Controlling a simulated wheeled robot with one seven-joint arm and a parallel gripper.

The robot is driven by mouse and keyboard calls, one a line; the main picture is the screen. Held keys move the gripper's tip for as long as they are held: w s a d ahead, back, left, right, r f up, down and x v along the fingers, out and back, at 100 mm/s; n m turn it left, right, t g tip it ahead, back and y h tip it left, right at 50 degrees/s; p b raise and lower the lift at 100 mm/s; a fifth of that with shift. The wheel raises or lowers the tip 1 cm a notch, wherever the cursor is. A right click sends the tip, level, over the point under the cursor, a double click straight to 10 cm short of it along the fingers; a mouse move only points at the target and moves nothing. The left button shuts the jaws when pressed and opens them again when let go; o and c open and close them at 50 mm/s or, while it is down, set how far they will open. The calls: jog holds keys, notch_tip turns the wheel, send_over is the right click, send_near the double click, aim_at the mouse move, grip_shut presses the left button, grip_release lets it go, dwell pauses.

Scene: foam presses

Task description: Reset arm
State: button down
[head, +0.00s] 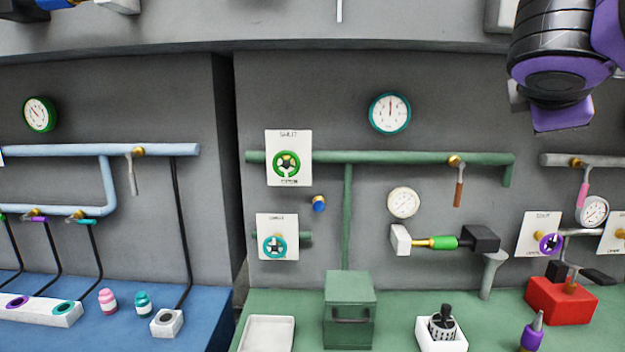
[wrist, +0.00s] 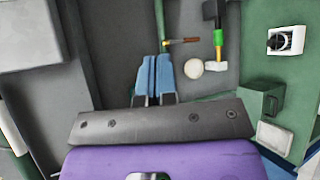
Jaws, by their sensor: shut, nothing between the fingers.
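My gripper (wrist: 153,75) shows in the wrist view as two blue fingers side by side, shut with nothing between them. In the head view my black and purple arm end (head: 562,80) hangs at the upper right, in front of the grey wall. Its fingertips cannot be made out there. The fingers appear apart from the wall fittings.
The green pipe (head: 405,157) carries a brown-handled lever (head: 459,190). Gauges (head: 390,113) and handwheels (head: 287,164) line the wall. A green box (head: 349,311), a white tray (head: 267,334) and a red block (head: 560,302) stand on the green bench.

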jog(key=s+a+f+m+g+y, duration=0.1)
jog(key=s+f+m+g+y, duration=0.4)
jog(key=s+f+m+y, duration=0.4)
jog(key=s+f+m, duration=0.3)
jog(key=f+m, duration=0.1)
jog(key=f, duration=0.3)
jog(key=shift+f, duration=0.4)
